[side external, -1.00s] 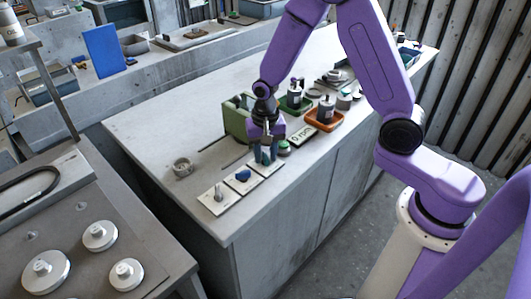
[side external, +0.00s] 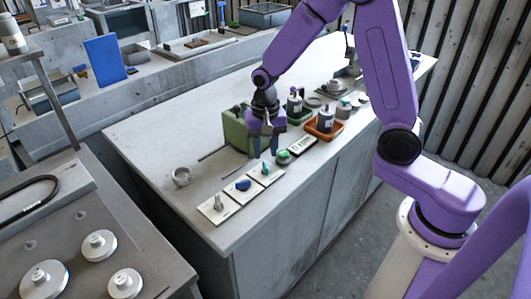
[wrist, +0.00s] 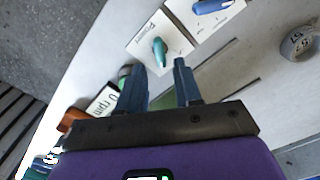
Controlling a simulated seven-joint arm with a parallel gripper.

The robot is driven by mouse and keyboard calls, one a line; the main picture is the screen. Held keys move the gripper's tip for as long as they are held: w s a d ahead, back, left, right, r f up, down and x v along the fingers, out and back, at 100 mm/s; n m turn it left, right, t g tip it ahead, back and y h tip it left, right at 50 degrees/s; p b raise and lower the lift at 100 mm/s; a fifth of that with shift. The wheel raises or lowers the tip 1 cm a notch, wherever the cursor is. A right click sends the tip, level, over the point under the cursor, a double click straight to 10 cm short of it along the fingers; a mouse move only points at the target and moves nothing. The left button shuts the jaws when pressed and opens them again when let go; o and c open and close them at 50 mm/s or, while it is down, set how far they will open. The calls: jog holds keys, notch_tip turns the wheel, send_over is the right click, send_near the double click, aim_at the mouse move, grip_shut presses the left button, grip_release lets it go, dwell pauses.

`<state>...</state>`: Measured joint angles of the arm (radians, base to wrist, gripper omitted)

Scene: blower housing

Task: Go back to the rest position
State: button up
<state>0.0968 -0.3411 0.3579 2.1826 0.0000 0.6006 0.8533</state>
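My gripper (side external: 266,154) is above the bench, just behind the nearest white card (side external: 266,174). In the wrist view my gripper (wrist: 159,75) has its two blue-grey fingers apart, with nothing between them. A teal part (side external: 265,168) lies on that card, apart from the fingers; it also shows in the wrist view (wrist: 159,50). A blue part (side external: 243,184) lies on the middle card, and a grey part (side external: 218,203) is on the card at the front left.
A green bin (side external: 236,132) stands behind my gripper. To its right are a green knob (side external: 283,157), an rpm display (side external: 303,146) and an orange tray (side external: 312,130) with a dark-topped canister. A grey ring (side external: 181,177) lies left.

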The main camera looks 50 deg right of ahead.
jog(key=shift+r, duration=0.35)
jog(key=shift+s+a+r+n, duration=0.15)
jog(key=shift+s+r+n, duration=0.05)
jog(key=shift+s+n, duration=0.1)
jog(key=s+r+n, duration=0.4)
jog(key=s+n, duration=0.5)
jog(key=s, duration=0.3)
jog(key=s+d+r+n, duration=0.1)
jog(key=s+r+n, duration=0.3)
jog(key=s+n, duration=0.6)
jog(key=s, duration=0.3)
jog(key=shift+s, duration=0.3)
